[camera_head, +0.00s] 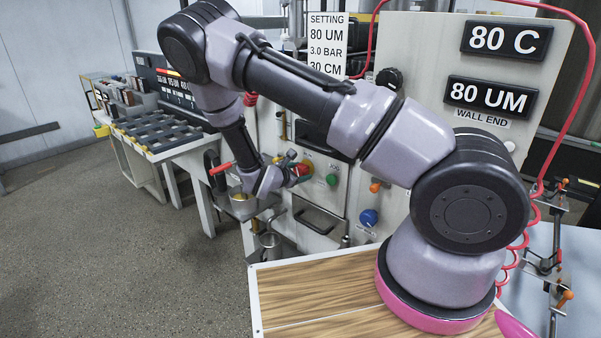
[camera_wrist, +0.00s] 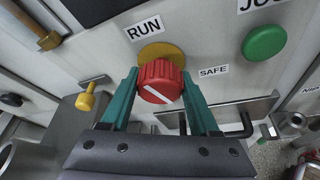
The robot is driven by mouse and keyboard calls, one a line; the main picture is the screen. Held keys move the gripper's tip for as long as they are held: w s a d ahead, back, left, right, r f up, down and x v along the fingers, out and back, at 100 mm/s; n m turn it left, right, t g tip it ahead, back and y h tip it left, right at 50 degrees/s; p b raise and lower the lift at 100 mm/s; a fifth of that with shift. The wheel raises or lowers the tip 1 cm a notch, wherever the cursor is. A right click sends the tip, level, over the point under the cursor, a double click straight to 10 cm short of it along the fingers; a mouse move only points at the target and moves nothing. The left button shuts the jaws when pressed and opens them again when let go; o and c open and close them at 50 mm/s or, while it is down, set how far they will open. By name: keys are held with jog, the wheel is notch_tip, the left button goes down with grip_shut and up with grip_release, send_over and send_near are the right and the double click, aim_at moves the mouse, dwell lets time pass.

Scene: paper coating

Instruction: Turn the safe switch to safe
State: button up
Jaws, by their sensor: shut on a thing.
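The red ribbed safe switch (camera_wrist: 160,80) sits on a yellow round plate (camera_wrist: 163,51) on the machine's panel. A white line on its face runs slanting from upper left to lower right.
A green button (camera_wrist: 264,43) is right of the switch, by the JOG label, partly cut off. A small yellow knob (camera_wrist: 86,102) stands out at the left. Below the switch is a dark handle (camera_wrist: 236,113). A blue knob (camera_head: 369,217) is lower right on the panel.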

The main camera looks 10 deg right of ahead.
jog(key=n+g+h, duration=0.1)
jog(key=n, duration=0.1)
jog(key=n+g+h, duration=0.1)
jog(key=n+g, duration=0.1)
jog(key=n, duration=0.1)
jog(key=n+g+h, duration=0.1)
jog(key=n, duration=0.1)
jog(key=shift+f+n, duration=0.1)
jog(key=shift+n, duration=0.3)
jog(key=shift+n+g+h, duration=0.6)
jog(key=shift+n+h, duration=0.1)
jog(key=shift+n, duration=0.2)
jog(key=o, duration=1.4)
jog(key=v, duration=1.1)
